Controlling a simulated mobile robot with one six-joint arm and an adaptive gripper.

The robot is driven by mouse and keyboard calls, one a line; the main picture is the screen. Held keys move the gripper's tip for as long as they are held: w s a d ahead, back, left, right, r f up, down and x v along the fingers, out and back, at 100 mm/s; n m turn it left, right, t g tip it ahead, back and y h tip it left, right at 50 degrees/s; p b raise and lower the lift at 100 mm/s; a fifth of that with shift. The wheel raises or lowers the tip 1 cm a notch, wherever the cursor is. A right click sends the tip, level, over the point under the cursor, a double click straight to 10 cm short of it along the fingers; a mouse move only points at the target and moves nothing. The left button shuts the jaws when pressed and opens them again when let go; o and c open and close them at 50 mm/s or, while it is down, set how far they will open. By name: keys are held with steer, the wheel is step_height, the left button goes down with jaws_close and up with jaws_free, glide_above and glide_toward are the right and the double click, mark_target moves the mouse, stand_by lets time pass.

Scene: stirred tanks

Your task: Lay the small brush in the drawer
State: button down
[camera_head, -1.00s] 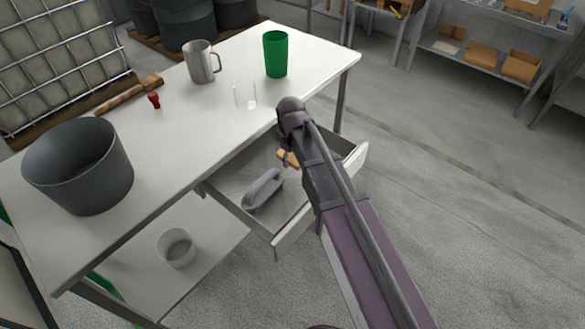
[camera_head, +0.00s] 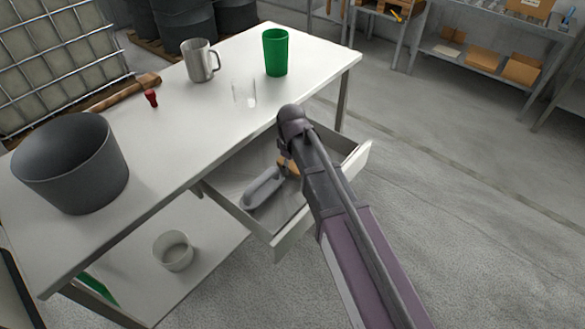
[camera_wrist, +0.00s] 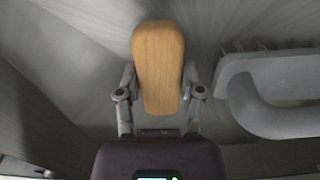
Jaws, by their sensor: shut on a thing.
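The small brush (camera_wrist: 158,65) has a tan wooden back. In the wrist view it stands between the two fingers of my gripper (camera_wrist: 160,95), which is shut on it. In the head view a bit of the tan brush (camera_head: 289,165) shows inside the open drawer (camera_head: 290,238), mostly hidden by my arm. My gripper is down in the drawer, largely hidden in the head view. I cannot tell whether the brush touches the drawer floor.
A grey handled brush (camera_head: 264,187) lies in the drawer, beside the small brush; it also shows in the wrist view (camera_wrist: 270,95). On the table (camera_head: 150,150) stand a grey pot (camera_head: 75,165), a steel mug (camera_head: 199,62), a green cup (camera_head: 275,53) and a clear glass (camera_head: 244,93).

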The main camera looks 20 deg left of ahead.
mark_target(292, 165)
steer(key=shift+f, duration=0.2)
steer(key=shift+c, duration=1.1)
jaws_free()
steer(key=shift+r, duration=0.3)
step_height(292, 165, up, 12)
steer(key=p, duration=1.2)
steer(key=shift+d, duration=0.1)
